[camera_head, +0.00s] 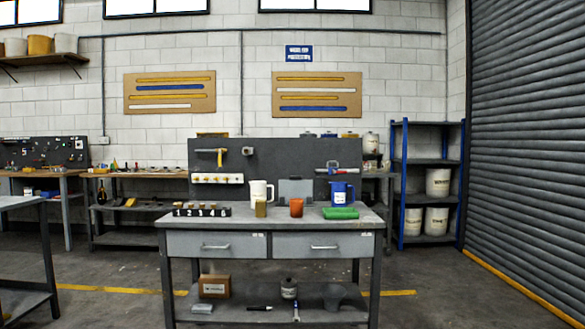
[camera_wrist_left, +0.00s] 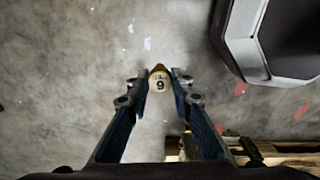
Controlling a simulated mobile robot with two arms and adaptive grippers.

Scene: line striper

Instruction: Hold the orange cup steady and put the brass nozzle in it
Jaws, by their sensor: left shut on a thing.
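The orange cup (camera_head: 297,207) stands upright on the grey workbench (camera_head: 265,220), near its middle. In the left wrist view my left gripper (camera_wrist_left: 160,82) is shut on a small brass-coloured piece with a pale label bearing a digit, apparently the brass nozzle (camera_wrist_left: 159,76). It is held above a grey concrete floor, with no cup in that view. A black rack (camera_head: 202,211) numbered along its front, with small brass tops, stands at the bench's left end. Neither gripper shows in the head view, and my right gripper is not seen.
A white jug (camera_head: 261,190) and a small tan block (camera_head: 261,208) stand left of the cup. A blue jug (camera_head: 341,192) and a green pad (camera_head: 340,213) are to its right. The bench's front strip is clear. Open floor lies before the bench.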

